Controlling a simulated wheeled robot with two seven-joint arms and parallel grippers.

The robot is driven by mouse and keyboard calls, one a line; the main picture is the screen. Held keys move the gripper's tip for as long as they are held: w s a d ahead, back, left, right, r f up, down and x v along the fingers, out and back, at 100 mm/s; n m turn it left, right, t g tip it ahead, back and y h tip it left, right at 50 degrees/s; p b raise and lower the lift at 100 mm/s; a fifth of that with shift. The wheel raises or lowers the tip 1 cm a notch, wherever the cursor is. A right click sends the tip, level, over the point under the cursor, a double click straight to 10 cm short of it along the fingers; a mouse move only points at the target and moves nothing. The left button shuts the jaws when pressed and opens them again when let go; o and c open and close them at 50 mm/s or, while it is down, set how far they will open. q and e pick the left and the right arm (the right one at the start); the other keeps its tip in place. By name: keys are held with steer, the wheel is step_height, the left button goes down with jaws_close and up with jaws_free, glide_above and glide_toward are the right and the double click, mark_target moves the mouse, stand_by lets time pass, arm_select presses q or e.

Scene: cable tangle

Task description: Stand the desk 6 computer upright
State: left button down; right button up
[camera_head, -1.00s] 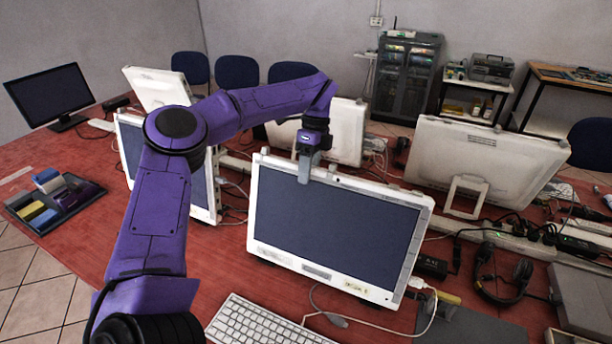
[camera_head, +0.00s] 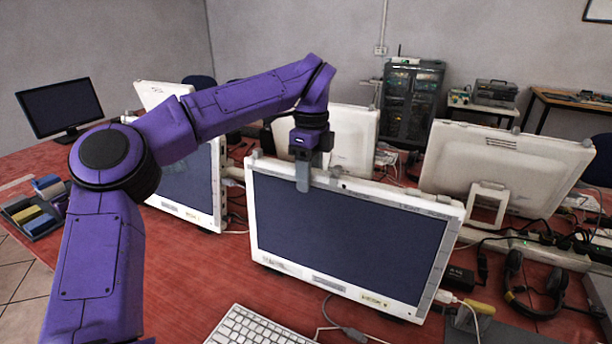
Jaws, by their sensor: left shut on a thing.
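A white all-in-one computer (camera_head: 345,238) with a dark screen stands on the red desk in front of me, screen toward me. It looks close to upright, perhaps leaning back a little. A small label shows at its lower right bezel, too small to read. My left gripper (camera_head: 303,178) reaches down from above and is shut on the computer's top edge, left of the middle. One finger lies over the front bezel; the other is hidden behind. The computer's stand and back are hidden. My right gripper is not in view.
A white keyboard (camera_head: 258,327) and cables lie in front of the computer. Another white computer (camera_head: 190,187) stands close on the left, others behind. Headphones (camera_head: 534,287) and a power strip lie at the right. An organizer tray (camera_head: 40,215) is at the far left.

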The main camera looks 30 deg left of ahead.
arm_select(q)
steer(key=c, duration=0.6)
jaws_free()
steer(key=shift+s+d+f, duration=0.1)
steer(key=shift+s, duration=0.1)
steer(key=shift+r, duration=0.4)
step_height(320, 180, up, 9)
steer(key=shift+w+r+p, duration=0.1)
steer(key=shift+p, duration=0.85)
steer(key=shift+r, duration=0.4)
steer(key=shift+r, duration=0.15)
